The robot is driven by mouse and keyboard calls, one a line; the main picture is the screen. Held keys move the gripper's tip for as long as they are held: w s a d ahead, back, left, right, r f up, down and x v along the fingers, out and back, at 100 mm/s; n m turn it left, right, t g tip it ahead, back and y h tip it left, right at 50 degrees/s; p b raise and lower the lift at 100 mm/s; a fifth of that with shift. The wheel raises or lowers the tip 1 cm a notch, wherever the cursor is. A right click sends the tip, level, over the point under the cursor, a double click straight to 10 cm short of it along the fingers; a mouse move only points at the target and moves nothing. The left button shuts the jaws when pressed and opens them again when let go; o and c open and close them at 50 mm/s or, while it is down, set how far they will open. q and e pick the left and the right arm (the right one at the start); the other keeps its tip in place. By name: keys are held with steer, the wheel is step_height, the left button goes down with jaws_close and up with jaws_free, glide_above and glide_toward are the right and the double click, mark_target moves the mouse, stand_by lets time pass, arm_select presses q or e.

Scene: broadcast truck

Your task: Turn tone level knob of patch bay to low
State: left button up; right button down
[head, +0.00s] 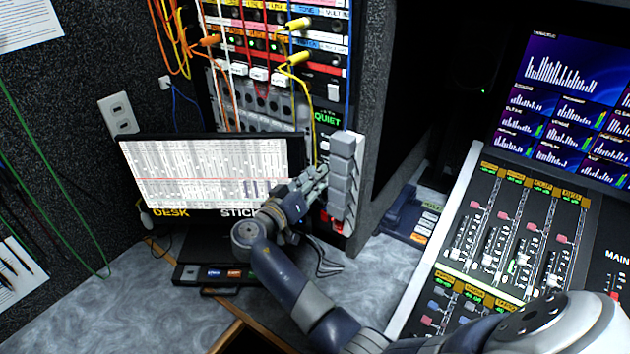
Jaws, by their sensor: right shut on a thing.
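The patch bay (318,72) stands upright at top centre in the head view, with rows of coloured labels, jacks and plugged cables. My right gripper (325,190) is at the lower right end of this rack, near the panel's right edge and below the green QUIET sign (327,118). It is shut on a small part there, which I take to be the tone level knob. The gripper hides the knob, so its setting and pointer cannot be seen. My left gripper is not in view.
A monitor (205,165) stands left of my right gripper, close to my wrist. Yellow, orange, red and white cables hang in front of the rack. A mixing console (470,225) with faders is on the right. Grey desk surface (130,310) is clear at lower left.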

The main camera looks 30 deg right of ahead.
steer(key=shift+w+d+n+p, duration=0.1)
steer(key=shift+n+p, duration=1.75)
steer(key=shift+n, duration=5.85)
steer(key=c, duration=1.8)
jaws_free()
steer(key=shift+o, duration=0.7)
steer(key=shift+f, duration=0.1)
